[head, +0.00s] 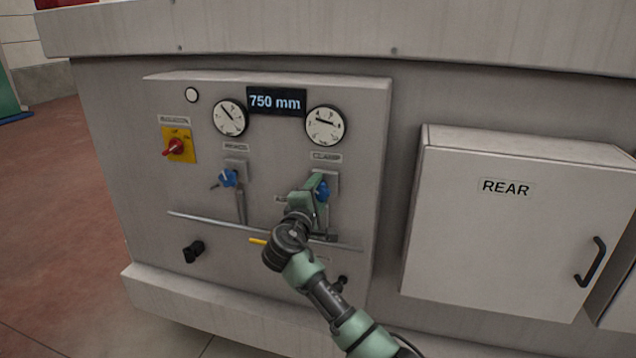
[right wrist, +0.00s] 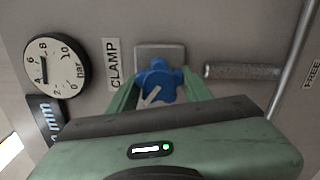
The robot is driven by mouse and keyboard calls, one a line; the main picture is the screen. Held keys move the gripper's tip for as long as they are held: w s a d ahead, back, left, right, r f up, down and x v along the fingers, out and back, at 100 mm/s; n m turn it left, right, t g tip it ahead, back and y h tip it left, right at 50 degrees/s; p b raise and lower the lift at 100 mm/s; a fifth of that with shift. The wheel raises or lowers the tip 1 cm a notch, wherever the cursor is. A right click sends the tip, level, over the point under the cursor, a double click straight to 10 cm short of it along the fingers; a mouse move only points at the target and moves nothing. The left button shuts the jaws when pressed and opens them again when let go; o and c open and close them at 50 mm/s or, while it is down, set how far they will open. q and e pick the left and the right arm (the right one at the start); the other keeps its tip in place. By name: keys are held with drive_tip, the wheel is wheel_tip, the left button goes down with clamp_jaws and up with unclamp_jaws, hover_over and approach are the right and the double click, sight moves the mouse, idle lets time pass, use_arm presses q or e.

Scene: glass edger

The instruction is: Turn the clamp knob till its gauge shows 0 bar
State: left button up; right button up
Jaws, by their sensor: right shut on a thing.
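The blue clamp knob (right wrist: 158,84) sits on a grey square plate beside the CLAMP label (right wrist: 112,64) in the right wrist view. My right gripper (right wrist: 160,92) is shut on it, one green finger on each side. In the head view the knob (head: 322,191) shows partly behind my right gripper (head: 314,190). The clamp gauge (right wrist: 58,66) is a round white dial marked in bar. Its dark needle stands off the 0 mark; I cannot read the exact value. The gauge also shows in the head view (head: 325,125), above the knob. My left gripper is not in view.
A second blue knob (head: 228,178) and gauge (head: 230,117) are on the left of the panel. A 750 mm display (head: 276,101) and a red-yellow switch (head: 177,147) are there too. A metal rail (head: 200,219) crosses below. The REAR cabinet (head: 505,235) juts out at right.

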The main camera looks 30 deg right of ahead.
drive_tip(key=n+p, duration=0.2)
drive_tip(key=n, duration=0.1)
drive_tip(key=shift+n+p, duration=0.3)
drive_tip(key=shift+n, duration=0.6)
drive_tip(key=n, duration=0.2)
drive_tip(key=shift+f+n, duration=0.2)
drive_tip(key=shift+n, duration=0.1)
drive_tip(key=n, duration=0.5)
drive_tip(key=shift+s+d+f, duration=0.1)
drive_tip(key=shift+s+f, duration=0.05)
drive_tip(key=shift+n, duration=0.4)
drive_tip(key=o, duration=1.1)
drive_tip(key=shift+c, duration=0.2)
drive_tip(key=o, duration=0.3)
